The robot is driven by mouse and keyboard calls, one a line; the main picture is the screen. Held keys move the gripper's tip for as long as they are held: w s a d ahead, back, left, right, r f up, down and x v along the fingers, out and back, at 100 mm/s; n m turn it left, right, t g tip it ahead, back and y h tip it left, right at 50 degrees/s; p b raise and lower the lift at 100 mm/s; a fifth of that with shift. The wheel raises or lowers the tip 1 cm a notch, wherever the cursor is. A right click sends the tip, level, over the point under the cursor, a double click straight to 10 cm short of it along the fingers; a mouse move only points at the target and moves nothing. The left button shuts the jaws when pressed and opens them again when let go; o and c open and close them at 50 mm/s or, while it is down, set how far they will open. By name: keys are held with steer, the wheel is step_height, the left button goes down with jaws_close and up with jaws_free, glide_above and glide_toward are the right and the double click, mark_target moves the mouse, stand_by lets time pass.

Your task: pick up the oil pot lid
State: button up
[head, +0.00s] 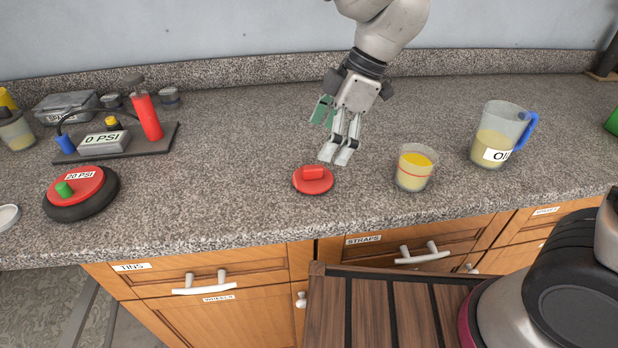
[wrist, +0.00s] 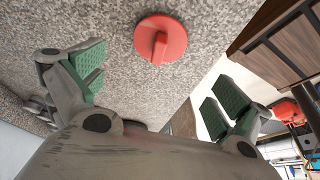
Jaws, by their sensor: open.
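A round red lid (head: 312,181) with a raised red grip on top lies flat on the speckled granite counter in the head view. It also shows in the wrist view (wrist: 160,40), beyond and between my fingers. My gripper (head: 338,153) is just behind the lid and a little to its right, above the counter, with nothing in it. In the wrist view its green-padded fingers (wrist: 158,85) are spread wide apart, and they do not touch the lid. A clear pot of yellow oil (head: 413,168) with a red line stands open to the right of the lid.
A measuring jug (head: 495,135) with a blue handle stands farther right. A red and black disc labelled 20 PSI (head: 82,190) and a pump stand with a 0 PSI gauge (head: 103,142) are at left. The counter around the lid is clear; its front edge is close.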

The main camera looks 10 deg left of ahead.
mark_target(313, 167)
steer(key=shift+a+f+n, duration=0.2)
steer(key=shift+f+n, duration=0.1)
steer(key=shift+f, duration=0.2)
steer(key=x, duration=0.6)
steer(key=shift+w+a+f, duration=0.1)
steer(key=shift+w+f, duration=0.05)
steer(key=shift+f, duration=0.25)
steer(key=c, duration=1.1)
